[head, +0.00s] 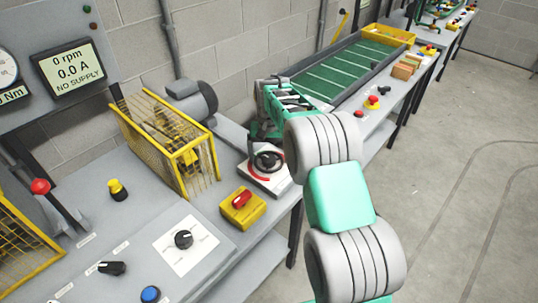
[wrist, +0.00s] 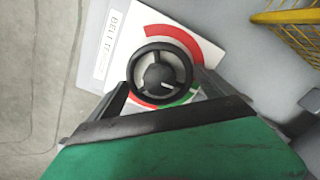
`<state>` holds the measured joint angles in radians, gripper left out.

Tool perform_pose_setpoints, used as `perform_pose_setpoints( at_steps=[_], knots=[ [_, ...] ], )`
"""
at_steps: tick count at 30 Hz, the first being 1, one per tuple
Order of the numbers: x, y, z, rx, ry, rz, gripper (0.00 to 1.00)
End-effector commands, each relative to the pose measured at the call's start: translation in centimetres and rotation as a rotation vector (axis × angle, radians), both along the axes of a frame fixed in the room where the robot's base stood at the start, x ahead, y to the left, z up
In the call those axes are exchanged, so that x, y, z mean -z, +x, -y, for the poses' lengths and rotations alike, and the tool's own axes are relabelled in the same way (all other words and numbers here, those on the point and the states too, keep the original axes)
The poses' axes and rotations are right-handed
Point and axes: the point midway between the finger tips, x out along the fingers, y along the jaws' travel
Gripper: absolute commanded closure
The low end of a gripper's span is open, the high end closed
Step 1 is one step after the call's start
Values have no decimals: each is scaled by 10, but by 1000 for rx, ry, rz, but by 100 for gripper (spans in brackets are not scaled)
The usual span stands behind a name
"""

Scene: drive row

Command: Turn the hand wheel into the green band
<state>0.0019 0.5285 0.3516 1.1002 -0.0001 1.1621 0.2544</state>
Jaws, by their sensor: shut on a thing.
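The black hand wheel (head: 267,161) stands on a white dial plate (head: 258,180) at the bench edge. The wheel also shows in the wrist view (wrist: 159,58), with a short white mark on its hub pointing right and slightly down. A red band (wrist: 187,37) curves around its upper right side. The green band (wrist: 187,99) shows at its lower right, partly hidden by my gripper. My gripper (wrist: 163,80) is shut on the wheel, one dark finger on each side of the rim. In the head view, my arm partly hides the plate's right side.
A yellow box with a red switch (head: 242,207) stands close in front of the plate. A yellow cage (head: 165,140) stands to its left, and a green belt conveyor (head: 340,68) lies beyond. Floor to the right is clear. A display reads "NO SUPPLY".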

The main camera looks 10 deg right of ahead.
Motion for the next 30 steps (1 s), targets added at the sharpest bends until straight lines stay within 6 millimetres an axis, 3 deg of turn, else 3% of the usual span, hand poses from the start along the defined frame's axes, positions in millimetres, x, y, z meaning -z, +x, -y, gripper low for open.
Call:
perform_pose_setpoints(
  at_steps=[15, 30],
  knots=[
    [-2, 1, 1, 409, 0, 4, 46],
    [-2, 1, 1, 529, 1, 4, 46]
  ],
)
